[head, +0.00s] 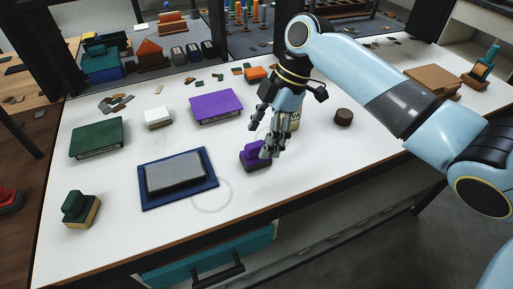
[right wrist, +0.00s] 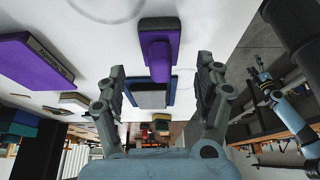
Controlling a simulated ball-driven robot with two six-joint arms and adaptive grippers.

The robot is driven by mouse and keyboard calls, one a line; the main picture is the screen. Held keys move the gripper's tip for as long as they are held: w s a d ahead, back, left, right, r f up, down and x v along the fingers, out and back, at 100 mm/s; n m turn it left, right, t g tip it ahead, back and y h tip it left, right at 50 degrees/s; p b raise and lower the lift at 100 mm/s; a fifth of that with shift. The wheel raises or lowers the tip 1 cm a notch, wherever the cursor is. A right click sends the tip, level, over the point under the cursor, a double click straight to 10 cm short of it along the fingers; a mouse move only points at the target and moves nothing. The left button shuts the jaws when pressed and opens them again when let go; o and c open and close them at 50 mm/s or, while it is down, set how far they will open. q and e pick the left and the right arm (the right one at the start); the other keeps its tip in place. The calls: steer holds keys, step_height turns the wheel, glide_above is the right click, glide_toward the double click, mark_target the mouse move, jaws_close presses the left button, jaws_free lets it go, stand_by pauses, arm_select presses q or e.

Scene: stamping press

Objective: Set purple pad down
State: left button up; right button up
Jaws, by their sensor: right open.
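The purple pad (head: 216,107) is a flat purple box lying on the white table, left of my right gripper; it also shows at the left of the right wrist view (right wrist: 32,62). A purple stamp (head: 250,158) stands on the table at my right fingertips. My right gripper (head: 268,142) is open, its fingers pointing down close to the stamp. In the right wrist view the stamp (right wrist: 160,48) appears between the two spread fingers, without clear contact. A small pale-blue arm, apparently my left one, shows at the right there; its gripper (right wrist: 264,82) is too small to read.
A blue-framed grey pad (head: 178,178) lies left of the stamp. A green pad (head: 97,138), a green stamp (head: 80,209) and a white block (head: 158,117) are further left. A dark round piece (head: 343,117) sits right of my gripper. The front strip is clear.

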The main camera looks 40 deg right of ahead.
steer(key=v, duration=0.7)
steer(key=shift+r+b, duration=0.2)
steer(key=shift+b, duration=0.1)
steer(key=shift+d, duration=0.1)
